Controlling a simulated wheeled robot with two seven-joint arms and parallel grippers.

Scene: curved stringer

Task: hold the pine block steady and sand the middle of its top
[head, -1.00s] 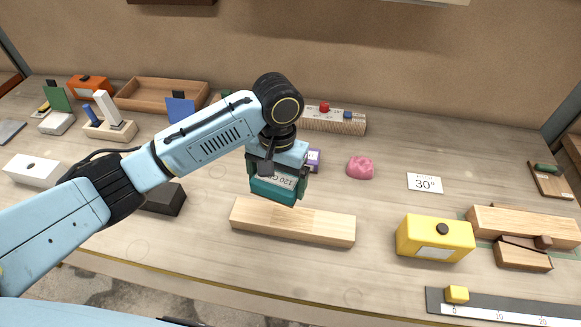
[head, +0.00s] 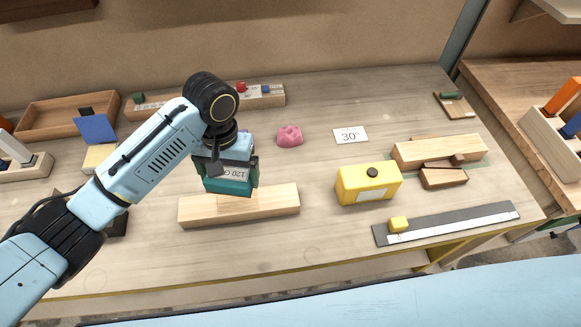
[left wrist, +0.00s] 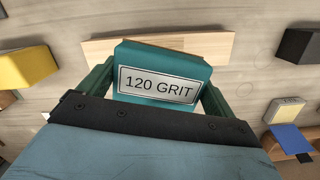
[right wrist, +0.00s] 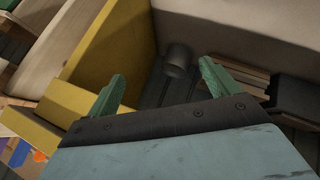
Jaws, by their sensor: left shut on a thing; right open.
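The pine block (head: 270,203) lies lengthwise near the middle front of the bench. My left gripper (head: 230,182) is shut on a teal sanding block (head: 226,186) labelled 120 grit, over the middle of the pine block. In the left wrist view the sanding block (left wrist: 160,78) sits between the green fingers, with the pine block (left wrist: 215,46) behind it. I cannot tell whether the two touch. My right gripper (right wrist: 160,85) shows only in the right wrist view. It is open and empty, away from the pine block, facing yellow bench framing.
A yellow box (head: 368,187) with a black knob stands right of the pine block. A dark ruler strip (head: 450,223) with a yellow slider lies near the front edge. A pink lump (head: 289,136) and a 30-degree card (head: 350,135) lie behind. Wooden pieces (head: 440,150) are at right.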

